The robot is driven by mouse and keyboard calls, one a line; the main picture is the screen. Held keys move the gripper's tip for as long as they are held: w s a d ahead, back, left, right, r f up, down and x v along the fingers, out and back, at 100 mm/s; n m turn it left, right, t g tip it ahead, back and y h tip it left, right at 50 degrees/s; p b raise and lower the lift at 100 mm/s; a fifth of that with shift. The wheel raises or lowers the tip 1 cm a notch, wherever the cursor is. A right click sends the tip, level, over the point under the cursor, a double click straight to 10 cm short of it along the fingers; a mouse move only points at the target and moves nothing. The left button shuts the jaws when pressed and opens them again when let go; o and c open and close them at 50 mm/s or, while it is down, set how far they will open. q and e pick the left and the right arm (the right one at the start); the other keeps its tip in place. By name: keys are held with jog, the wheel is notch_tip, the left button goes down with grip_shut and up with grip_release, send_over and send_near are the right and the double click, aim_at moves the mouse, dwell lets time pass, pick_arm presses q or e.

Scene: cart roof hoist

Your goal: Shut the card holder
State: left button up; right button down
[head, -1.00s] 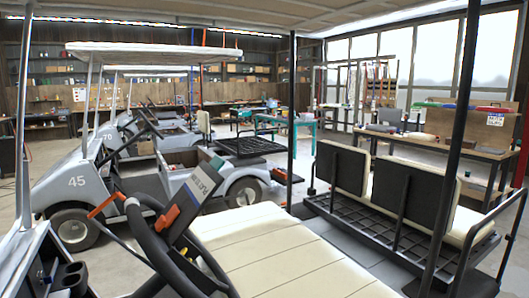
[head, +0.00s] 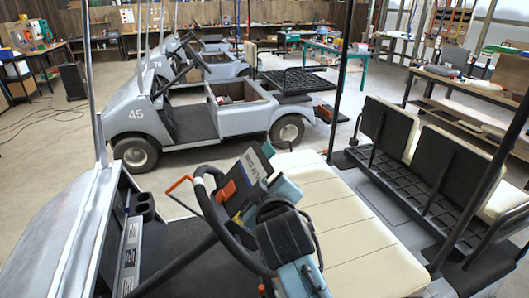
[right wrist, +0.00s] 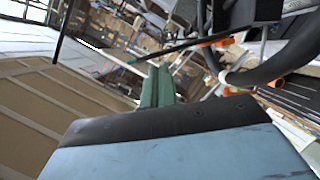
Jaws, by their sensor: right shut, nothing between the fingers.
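The card holder (head: 252,172) is a tilted panel with dark lettering on a pale face, at the steering wheel (head: 215,215) of the near cart. An orange-red piece (head: 226,191) sits at its left edge. My right gripper (head: 284,187) is just right of the holder in the head view, its teal fingers shut and empty. It hides part of the holder and wheel; I cannot tell if it touches them. In the right wrist view its green fingers (right wrist: 157,86) are together, with the dark wheel rim (right wrist: 285,62) to their right. My left gripper is not in view.
The cream seat (head: 355,225) lies right of my gripper, with a dark roof post (head: 342,80) behind. An orange handle (head: 180,184) sticks out left of the wheel. Another cart (head: 185,125), marked 45, stands beyond. Open floor lies at the left.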

notch_tip(320, 180, up, 7)
jog(key=a+t, duration=0.1)
jog(key=p, duration=0.2)
send_over(265, 160)
jog(key=a, duration=0.3)
jog(key=shift+s+f+n, duration=0.4)
jog(key=shift+f, duration=0.25)
jog(key=shift+w+d+f+p, duration=0.15)
jog(key=shift+d+f+p, duration=0.15)
jog(key=shift+d+f, duration=0.2)
jog(key=shift+w+d+f+p, duration=0.15)
jog(key=shift+d+f+p, duration=0.15)
jog(key=shift+d+f, duration=0.2)
jog(key=shift+w+d+f, duration=0.1)
jog(key=shift+d+f, duration=0.3)
jog(key=shift+d, duration=0.1)
